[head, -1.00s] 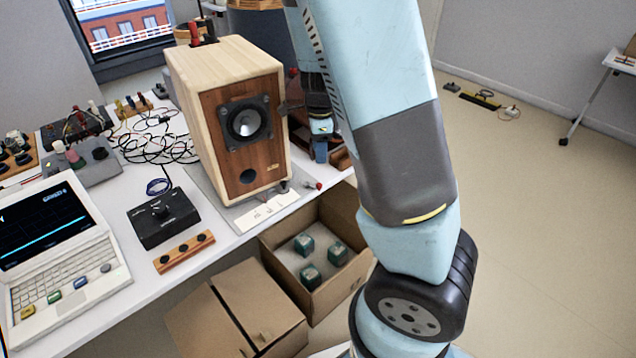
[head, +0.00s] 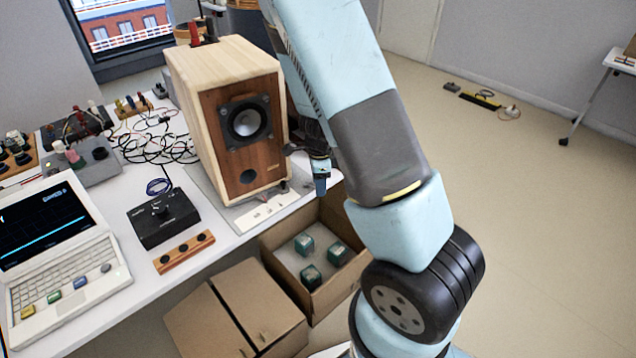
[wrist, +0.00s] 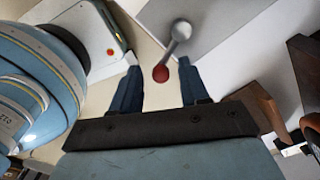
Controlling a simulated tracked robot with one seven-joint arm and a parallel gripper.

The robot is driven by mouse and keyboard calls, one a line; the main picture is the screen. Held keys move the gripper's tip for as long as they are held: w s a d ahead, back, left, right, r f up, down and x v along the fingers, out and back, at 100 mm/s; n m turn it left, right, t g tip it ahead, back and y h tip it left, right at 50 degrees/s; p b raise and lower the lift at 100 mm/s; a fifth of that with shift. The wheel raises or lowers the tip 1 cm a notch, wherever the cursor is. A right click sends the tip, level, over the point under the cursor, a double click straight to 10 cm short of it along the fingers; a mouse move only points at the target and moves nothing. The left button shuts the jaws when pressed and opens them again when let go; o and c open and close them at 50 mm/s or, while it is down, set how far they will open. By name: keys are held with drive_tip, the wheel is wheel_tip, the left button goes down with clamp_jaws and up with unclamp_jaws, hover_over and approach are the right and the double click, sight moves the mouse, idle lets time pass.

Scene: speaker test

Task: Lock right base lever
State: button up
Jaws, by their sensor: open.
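The wooden speaker (head: 225,130) stands upright on a grey base plate (head: 215,205) near the table's front edge. In the wrist view, the right base lever (wrist: 181,32) is a short metal rod with a red ball at one end. Its red ball (wrist: 160,73) shows in the gap between my two fingers, and I cannot tell whether either finger touches it. My gripper (wrist: 160,66) is open. In the head view my gripper (head: 320,180) is at the right of the speaker's base, and the lever's red end is hidden there.
An open cardboard box (head: 285,265) with several green blocks stands below the table edge, beside a closed box (head: 235,315). A black control box (head: 163,218) and a laptop (head: 60,250) are left of the speaker. The floor at the right is largely clear.

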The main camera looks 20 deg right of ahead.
clamp_jaws()
drive_tip(key=shift+s+a+f, duration=0.1)
drive_tip(key=shift+a, duration=0.25)
drive_tip(key=shift+d, duration=0.2)
drive_tip(key=shift+s+d+n, duration=0.1)
drive_tip(key=shift+n, duration=0.2)
idle(0.5)
